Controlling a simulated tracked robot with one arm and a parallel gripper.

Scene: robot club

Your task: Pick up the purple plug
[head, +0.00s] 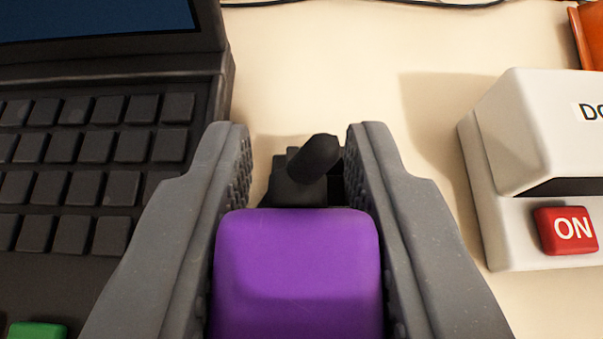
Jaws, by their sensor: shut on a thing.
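The purple plug (297,270) is a rounded block at the bottom middle of the head view. My gripper (298,160) has its two grey jaws on either side of the plug and is shut on it. The near end of the plug runs out of the bottom of the view. Just beyond the plug, between the jaw tips, is a black part with a rounded stub (308,165). I cannot tell whether it belongs to the plug. I cannot tell whether the plug is clear of the table.
A black laptop (95,200) with a green key (37,330) is close on the left. A white box (530,150) with a red ON switch (567,230) stands on the right. An orange-brown object (588,35) is at the top right. A dark cable (400,4) runs along the back. The cream table (330,70) is clear ahead.

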